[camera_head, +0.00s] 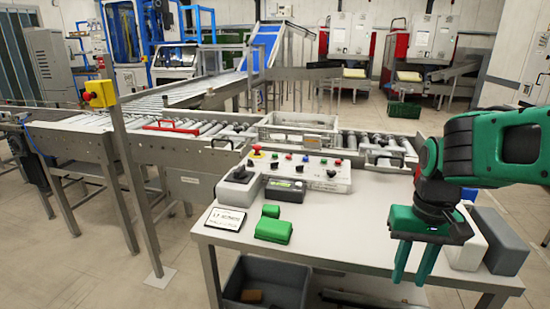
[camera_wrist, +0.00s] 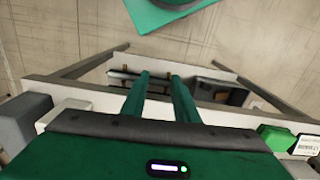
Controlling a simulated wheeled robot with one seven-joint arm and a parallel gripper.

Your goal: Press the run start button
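A sloped light-grey control panel (camera_head: 312,178) stands at the back of the work table in the head view. It carries several small coloured buttons and a red mushroom button (camera_head: 257,149) at its left end. The buttons are too small to read, so I cannot tell which one is run start. My gripper (camera_head: 411,275) is at the right front of the table, pointing down, well apart from the panel. Its two green fingers are apart with nothing between them, also in the wrist view (camera_wrist: 160,90). The wrist view does not show the panel's buttons.
On the table (camera_head: 330,235) are a grey joystick box (camera_head: 238,187), green blocks (camera_head: 273,230), a sign (camera_head: 226,219), and grey and white boxes (camera_head: 504,243) at right. A roller conveyor with a crate (camera_head: 290,130) runs behind.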

